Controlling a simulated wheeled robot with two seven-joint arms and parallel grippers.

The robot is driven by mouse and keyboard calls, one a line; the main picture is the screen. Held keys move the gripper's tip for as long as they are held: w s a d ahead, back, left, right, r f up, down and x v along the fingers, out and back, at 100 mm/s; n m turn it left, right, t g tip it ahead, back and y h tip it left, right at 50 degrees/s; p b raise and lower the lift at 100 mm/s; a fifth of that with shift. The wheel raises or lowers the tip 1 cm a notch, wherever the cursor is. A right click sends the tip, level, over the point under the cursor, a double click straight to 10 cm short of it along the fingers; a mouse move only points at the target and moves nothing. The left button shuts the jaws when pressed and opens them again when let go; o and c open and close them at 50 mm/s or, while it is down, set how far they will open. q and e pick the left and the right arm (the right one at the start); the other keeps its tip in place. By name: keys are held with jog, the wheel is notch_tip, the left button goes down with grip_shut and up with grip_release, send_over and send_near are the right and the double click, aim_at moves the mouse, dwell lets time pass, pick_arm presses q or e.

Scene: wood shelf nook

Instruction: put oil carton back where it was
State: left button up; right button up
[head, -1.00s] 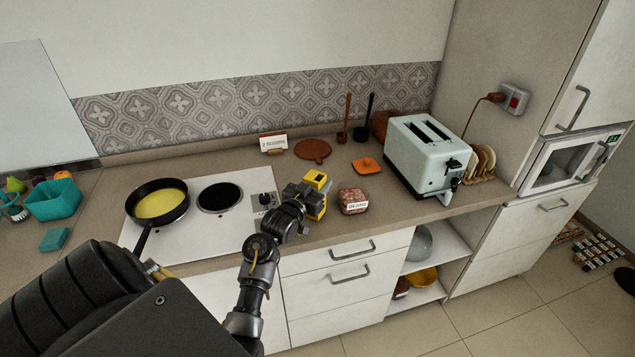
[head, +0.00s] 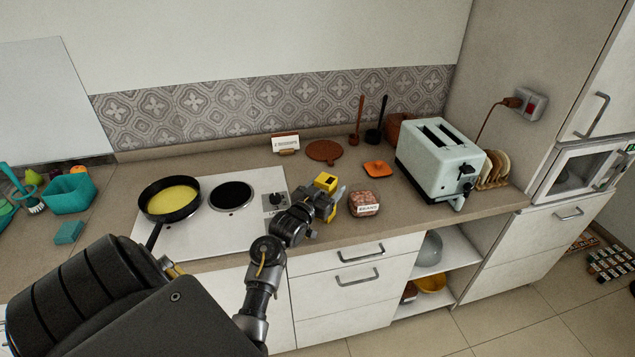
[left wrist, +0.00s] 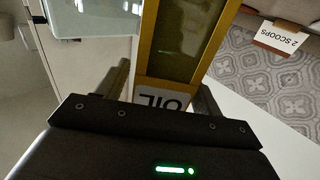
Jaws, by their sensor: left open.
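The oil carton (head: 326,182) is yellow with a dark top opening and appears on the counter between the hob and the beans container. My left gripper (head: 328,203) is at the carton, its fingers open on either side of it. In the left wrist view the carton (left wrist: 187,38), with a yellow frame, a dark greenish panel and a white OIL label, lies between the two fingers (left wrist: 160,85). The carton's base is hidden behind my gripper in the head view. My right gripper is not in view.
Right of the carton is a beans container (head: 364,203), then an orange lid (head: 379,168) and a toaster (head: 437,160). Left is a hob (head: 262,215) with a pan (head: 170,198) of yellow food. A "2 SCOOPS" card (head: 285,142) stands behind.

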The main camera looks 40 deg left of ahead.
pick_arm(q)
jog(key=s+d+b, duration=0.2)
jog(key=s, duration=0.9)
